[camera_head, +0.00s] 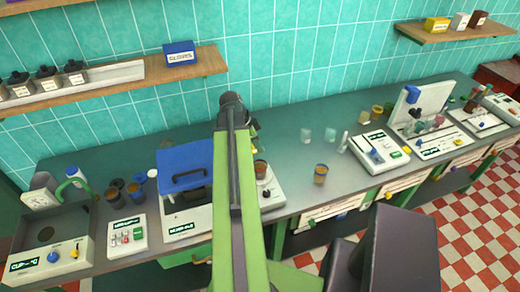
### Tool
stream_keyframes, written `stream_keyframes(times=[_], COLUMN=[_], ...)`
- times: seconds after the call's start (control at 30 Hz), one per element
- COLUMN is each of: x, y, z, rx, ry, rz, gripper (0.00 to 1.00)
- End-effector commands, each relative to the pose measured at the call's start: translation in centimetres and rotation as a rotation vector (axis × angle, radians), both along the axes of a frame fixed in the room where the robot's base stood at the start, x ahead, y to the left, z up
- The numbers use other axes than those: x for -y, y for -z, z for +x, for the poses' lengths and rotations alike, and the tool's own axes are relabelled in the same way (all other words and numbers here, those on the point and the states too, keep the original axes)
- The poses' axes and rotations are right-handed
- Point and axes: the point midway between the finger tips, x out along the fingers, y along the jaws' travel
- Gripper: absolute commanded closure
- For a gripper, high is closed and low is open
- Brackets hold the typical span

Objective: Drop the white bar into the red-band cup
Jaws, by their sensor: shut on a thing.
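My green arm (234,190) rises through the middle of the picture to a dark joint at its top. I cannot make out my gripper or its fingers; the arm hides what lies behind it. A small cup with a reddish rim (260,169) shows just right of the arm, on a white device. An orange-brown cup with a darker band (320,174) stands upright on the open counter further right. I cannot tell for sure which is the red-band cup. A slim whitish upright piece (343,142) stands right of it; whether it is the white bar is unclear.
The blue-lidded machine (186,175) stands left of my arm. Several dark and blue cups (133,188) are further left. A white button device (380,152) is to the right. The grey counter (300,195) is clear around the orange-brown cup.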

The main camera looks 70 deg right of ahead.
Motion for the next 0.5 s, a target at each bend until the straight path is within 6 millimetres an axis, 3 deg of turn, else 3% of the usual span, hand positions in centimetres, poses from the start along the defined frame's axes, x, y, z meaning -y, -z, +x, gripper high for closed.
stream_keyframes(times=[0.17,0.5], x=[-0.1,0.1], y=[0.4,4.9], z=[-0.1,-0.4], rx=[0.000,0.000], ry=[0.001,0.007], rz=[0.000,0.000], gripper=[1.00,1.00])
